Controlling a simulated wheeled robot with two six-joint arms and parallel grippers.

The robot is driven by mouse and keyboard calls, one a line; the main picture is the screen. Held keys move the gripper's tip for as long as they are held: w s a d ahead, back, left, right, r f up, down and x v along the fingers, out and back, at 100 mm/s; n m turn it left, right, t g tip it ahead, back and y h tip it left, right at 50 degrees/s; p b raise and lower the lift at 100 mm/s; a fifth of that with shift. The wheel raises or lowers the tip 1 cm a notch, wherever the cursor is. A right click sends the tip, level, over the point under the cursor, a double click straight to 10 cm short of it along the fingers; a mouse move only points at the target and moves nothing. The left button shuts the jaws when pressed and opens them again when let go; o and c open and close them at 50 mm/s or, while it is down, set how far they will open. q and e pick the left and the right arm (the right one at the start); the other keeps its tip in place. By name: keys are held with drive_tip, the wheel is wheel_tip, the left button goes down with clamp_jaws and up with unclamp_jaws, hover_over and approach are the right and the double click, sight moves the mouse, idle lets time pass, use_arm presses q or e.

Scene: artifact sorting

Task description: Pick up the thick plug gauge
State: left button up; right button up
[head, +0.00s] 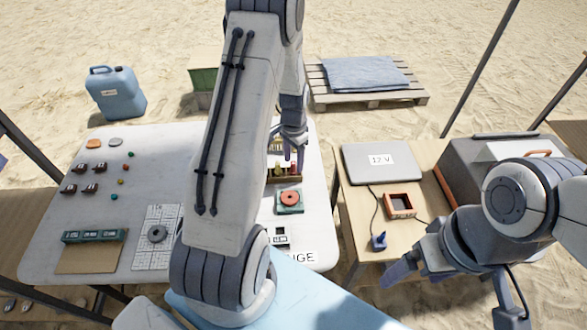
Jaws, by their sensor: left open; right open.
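My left arm crosses the middle of the head view. Its open gripper (294,156) points down over a small wooden rack (283,179) on the white table. Several small upright pieces with yellow and red parts stand in the rack, partly hidden by the fingers. I cannot tell which piece is the thick plug gauge, or whether the fingers touch one. A partly hidden label ending in "GE" (300,257) lies at the table's front edge, with a small black-and-white card (281,238) behind it. My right gripper (405,272) is open, low in front of the wooden table.
A green block with an orange ring (289,201) sits just in front of the rack. The right table (423,180) holds a "12 V" laptop-like case (382,164), an open box (400,206) and a blue plug (379,241).

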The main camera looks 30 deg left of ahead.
sight(293, 170)
use_arm(q)
wheel_tip(293, 170, down, 2)
drive_tip(key=shift+f, duration=0.15)
clamp_jaws()
